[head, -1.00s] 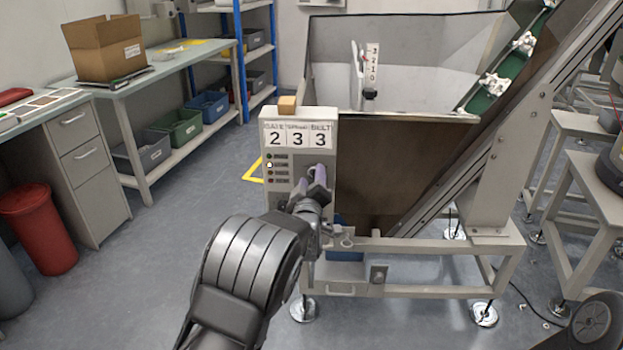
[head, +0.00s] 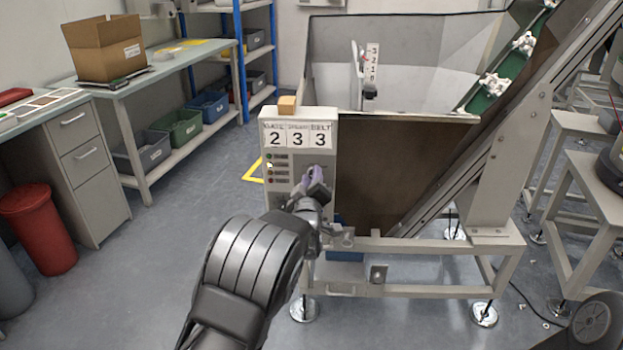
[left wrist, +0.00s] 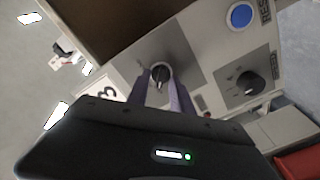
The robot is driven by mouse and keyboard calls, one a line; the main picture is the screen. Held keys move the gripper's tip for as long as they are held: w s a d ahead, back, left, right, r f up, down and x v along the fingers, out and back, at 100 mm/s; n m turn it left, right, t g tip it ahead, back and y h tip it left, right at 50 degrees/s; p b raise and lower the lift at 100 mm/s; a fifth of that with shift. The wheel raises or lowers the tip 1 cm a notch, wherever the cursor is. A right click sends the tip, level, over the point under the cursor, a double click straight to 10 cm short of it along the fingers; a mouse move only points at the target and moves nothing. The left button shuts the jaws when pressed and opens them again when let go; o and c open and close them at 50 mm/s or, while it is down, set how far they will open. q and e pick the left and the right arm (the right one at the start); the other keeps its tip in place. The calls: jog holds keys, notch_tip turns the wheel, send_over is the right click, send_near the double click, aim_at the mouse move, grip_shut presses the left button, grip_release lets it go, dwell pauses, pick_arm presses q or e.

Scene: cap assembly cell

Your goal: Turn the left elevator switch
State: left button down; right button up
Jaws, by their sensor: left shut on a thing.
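The control box (head: 298,150) stands at the left front corner of the hopper, with a panel reading 2, 3, 3. My left gripper (head: 313,178) is at the right half of its face, its purple fingers pointing at the panel. In the left wrist view, a dark rotary switch (left wrist: 160,73) on a round base sits between the fingertips, and the left gripper (left wrist: 163,88) is shut on it. A second dark rotary switch (left wrist: 247,84) is to the right and free. The switch labels are not readable. My right gripper is out of view.
A blue button (left wrist: 239,16) is on the same panel. The hopper (head: 400,170) and inclined green belt (head: 480,98) with white parts are to the right. Open floor lies left, before the bench (head: 165,75).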

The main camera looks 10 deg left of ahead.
pick_arm(q)
jog(key=shift+m, duration=0.3)
jog(key=m, duration=1.1)
jog(key=d+m+b, duration=0.1)
jog(key=m, duration=0.5)
dwell(0.4)
jog(key=shift+m, duration=0.3)
jog(key=c, duration=1.1)
grip_release()
jog(key=shift+c, duration=0.2)
